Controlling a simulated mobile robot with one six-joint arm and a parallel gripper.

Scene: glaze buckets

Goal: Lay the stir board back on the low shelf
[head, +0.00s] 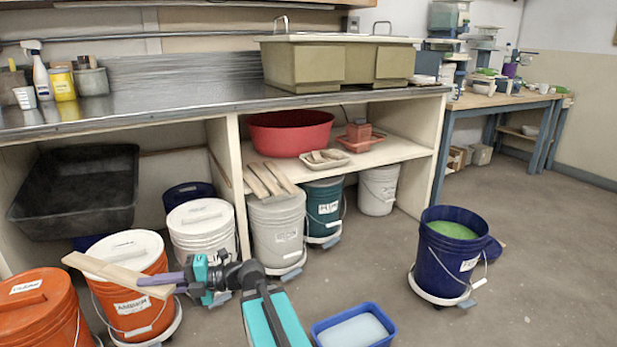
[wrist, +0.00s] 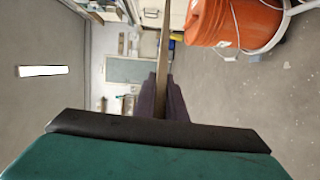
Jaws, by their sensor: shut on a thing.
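The stir board (head: 105,271) is a long, flat, pale wooden board. My gripper (head: 163,281) is shut on its right end and holds it in the air, roughly level. The board points left in front of the orange buckets in the head view. In the wrist view the stir board (wrist: 163,55) shows edge-on between the dark fingers of my gripper (wrist: 161,98). The low shelf (head: 395,150) is the cream board under the metal counter. Several similar wooden slats (head: 268,178) lie at its left front edge.
The shelf also bears a red basin (head: 290,134), a pale tray (head: 325,160) and a red tray (head: 358,143). Lidded buckets stand beneath it, including a grey one (head: 276,225). A blue bucket of green glaze (head: 446,265) and a blue tub (head: 353,327) stand on the floor.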

